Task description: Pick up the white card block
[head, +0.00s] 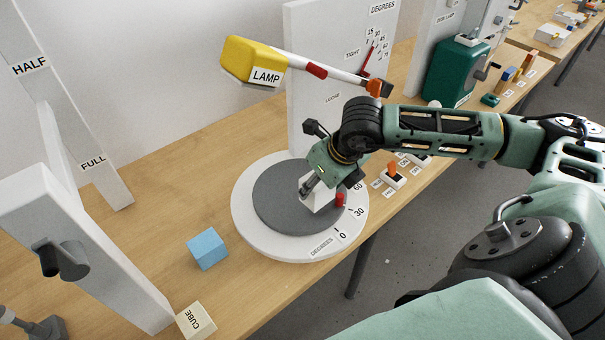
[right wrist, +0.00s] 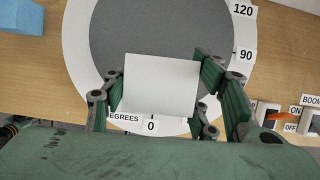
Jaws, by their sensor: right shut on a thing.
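The white card block (head: 318,203) is on or just above the dark grey disc of the round turntable (head: 268,222); I cannot tell whether it touches the disc. My right gripper (head: 322,191) reaches down over it and is shut on it. In the right wrist view the block (right wrist: 161,84) fills the space between the two green fingers of the gripper (right wrist: 160,95). The head view shows the block partly hidden by the fingers. My left gripper is not in view.
A blue cube (head: 207,249) and a cream block marked CUBE (head: 196,320) are left of the turntable. A small red peg (head: 340,199) stands on the disc's right side. A yellow lamp (head: 252,61) on an arm hangs behind. Switches (head: 393,177) line the table's front edge.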

